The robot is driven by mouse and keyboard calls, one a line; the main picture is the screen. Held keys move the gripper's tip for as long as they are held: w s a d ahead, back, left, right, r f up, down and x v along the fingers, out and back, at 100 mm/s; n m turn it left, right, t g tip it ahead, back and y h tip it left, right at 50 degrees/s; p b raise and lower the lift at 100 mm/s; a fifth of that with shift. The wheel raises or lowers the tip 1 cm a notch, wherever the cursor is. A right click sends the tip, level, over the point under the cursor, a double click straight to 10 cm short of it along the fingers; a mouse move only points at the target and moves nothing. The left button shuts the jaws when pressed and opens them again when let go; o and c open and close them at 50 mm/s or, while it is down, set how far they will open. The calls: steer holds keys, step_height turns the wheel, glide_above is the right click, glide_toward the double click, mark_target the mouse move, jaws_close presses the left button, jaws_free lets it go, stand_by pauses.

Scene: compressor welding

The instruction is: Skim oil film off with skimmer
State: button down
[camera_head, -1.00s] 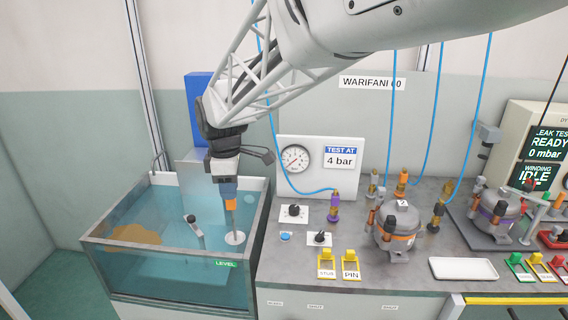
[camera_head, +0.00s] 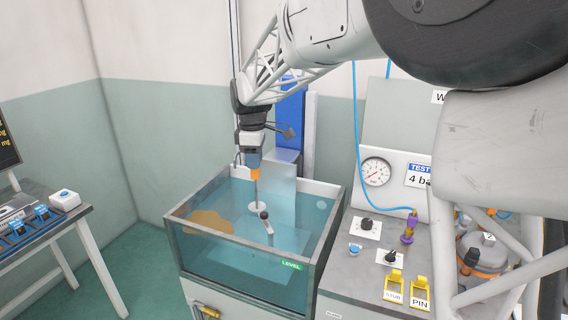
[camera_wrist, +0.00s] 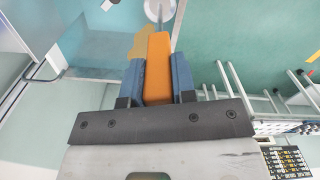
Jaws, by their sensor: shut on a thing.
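A glass-walled tank (camera_head: 235,262) of blue water stands at centre-left in the head view. A brown-yellow oil film (camera_head: 208,222) lies at its left side; part shows in the wrist view (camera_wrist: 140,42). My gripper (camera_head: 254,155) is above the tank, shut on the orange handle of the skimmer (camera_head: 254,173). The handle also shows between the blue-grey fingers in the wrist view (camera_wrist: 158,70). The skimmer hangs upright, its pale disc (camera_head: 257,207) at about the water surface, right of the film and apart from it. I cannot tell how deep the disc sits.
A black-knobbed lever (camera_head: 264,215) stands in the tank close to the disc. A pale upright plate (camera_head: 278,190) is behind the skimmer. A bench (camera_head: 350,262) with gauge and knobs adjoins on the right. A separate table (camera_head: 50,232) stands at far left, with open floor between.

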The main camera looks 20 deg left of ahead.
steer(key=a+f+n, duration=0.2)
steer(key=a+f, duration=0.1)
steer(key=a, duration=2.4)
steer(key=shift+w+a, duration=0.2)
steer(key=shift+w, duration=0.2)
steer(key=shift+f, duration=0.25)
step_height(320, 180, down, 12)
steer(key=shift+f, duration=0.2)
stand_by(0.3)
steer(key=shift+d, duration=0.15)
stand_by(0.4)
